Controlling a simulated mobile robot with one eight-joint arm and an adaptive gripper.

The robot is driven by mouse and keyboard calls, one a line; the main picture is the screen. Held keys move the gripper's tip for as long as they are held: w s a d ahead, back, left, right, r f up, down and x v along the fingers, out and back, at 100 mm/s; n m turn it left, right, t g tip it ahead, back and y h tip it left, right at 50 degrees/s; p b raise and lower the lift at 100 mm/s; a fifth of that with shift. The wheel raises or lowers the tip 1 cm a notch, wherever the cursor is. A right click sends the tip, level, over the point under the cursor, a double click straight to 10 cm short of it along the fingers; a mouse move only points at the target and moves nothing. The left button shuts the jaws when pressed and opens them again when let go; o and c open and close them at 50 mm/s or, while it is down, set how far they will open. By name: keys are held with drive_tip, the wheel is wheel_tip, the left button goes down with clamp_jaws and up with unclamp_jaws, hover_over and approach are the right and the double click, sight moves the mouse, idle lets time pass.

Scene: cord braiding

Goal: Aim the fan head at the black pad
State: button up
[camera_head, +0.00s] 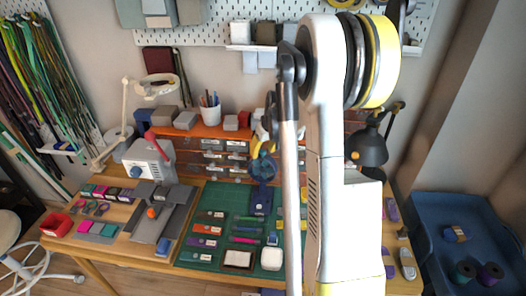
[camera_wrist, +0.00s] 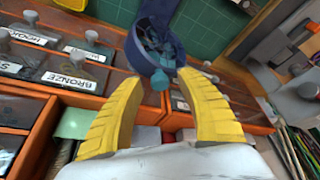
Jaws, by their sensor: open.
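The dark blue fan stands on the green cutting mat, with its round head (camera_head: 262,168) above a blue base (camera_head: 260,203). In the wrist view the fan head (camera_wrist: 153,38) is just beyond my fingertips. In the head view my gripper (camera_head: 263,149) is close behind the fan head, partly hidden by my arm.
Orange drawers (camera_head: 210,157) with labels stand behind the mat, close to my gripper. A white block (camera_head: 271,258) and several coloured strips lie on the mat. A grey machine (camera_head: 150,158) stands left, a black lamp (camera_head: 369,150) right. A blue bin (camera_head: 430,235) is right.

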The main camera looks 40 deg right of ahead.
drive_tip(key=v, duration=1.2)
idle(1.6)
